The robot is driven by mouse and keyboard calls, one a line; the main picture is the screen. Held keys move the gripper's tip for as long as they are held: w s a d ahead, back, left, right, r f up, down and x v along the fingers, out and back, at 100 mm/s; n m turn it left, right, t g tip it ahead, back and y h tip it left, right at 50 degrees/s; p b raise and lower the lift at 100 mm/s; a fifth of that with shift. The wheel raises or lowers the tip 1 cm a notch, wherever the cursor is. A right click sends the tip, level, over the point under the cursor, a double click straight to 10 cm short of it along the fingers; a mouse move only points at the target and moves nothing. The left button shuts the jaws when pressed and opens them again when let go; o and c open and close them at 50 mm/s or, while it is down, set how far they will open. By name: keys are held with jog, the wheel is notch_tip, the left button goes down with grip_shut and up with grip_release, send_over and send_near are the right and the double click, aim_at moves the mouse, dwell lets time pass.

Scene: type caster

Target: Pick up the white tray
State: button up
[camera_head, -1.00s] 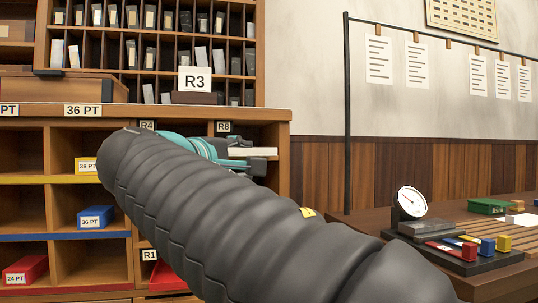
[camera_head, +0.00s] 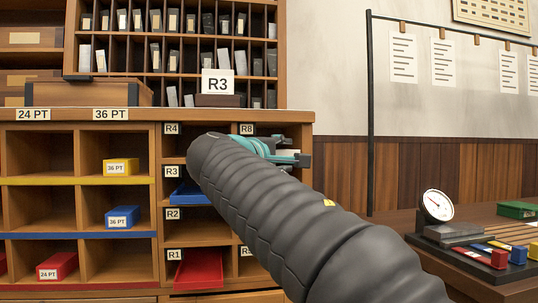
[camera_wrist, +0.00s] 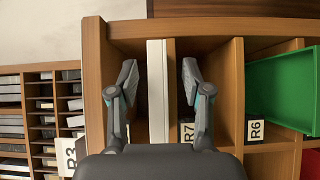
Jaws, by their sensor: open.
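The white tray (camera_wrist: 157,95) shows in the wrist view as a narrow pale strip, edge-on in a wooden compartment beside the one labelled R7. My gripper (camera_wrist: 158,72) is open, with one finger on each side of the strip and gaps between the fingers and the tray. I cannot tell how deep the fingertips reach. In the head view my gripper (camera_head: 298,159) is at the compartment under the R8 label, mostly hidden behind my dark arm. Only a small pale bit of the tray (camera_head: 285,150) shows there.
Wooden dividers stand close to the fingers. A green tray (camera_wrist: 282,88) is in a compartment nearby. A blue tray (camera_head: 190,194) at R3 and a red tray (camera_head: 199,268) at R1 are left of my arm. A bench with a dial gauge (camera_head: 437,206) stands at the right.

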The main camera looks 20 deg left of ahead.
jog(key=w, duration=0.3)
jog(key=shift+w+d+r, duration=0.1)
jog(key=shift+w+d, duration=0.1)
grip_shut()
jog(key=shift+r, duration=0.1)
jog(key=shift+s+r+p, duration=0.1)
jog(key=shift+r+p, duration=0.85)
jog(key=shift+r, duration=0.9)
jog(key=s+d+b, duration=0.3)
jog(key=s+d, duration=0.6)
jog(key=s, duration=0.6)
jog(key=shift+s+d+f+b, duration=0.15)
jog(key=shift+d+b, duration=0.05)
jog(key=shift+b, duration=0.15)
jog(key=c, duration=0.9)
grip_release()
grip_shut()
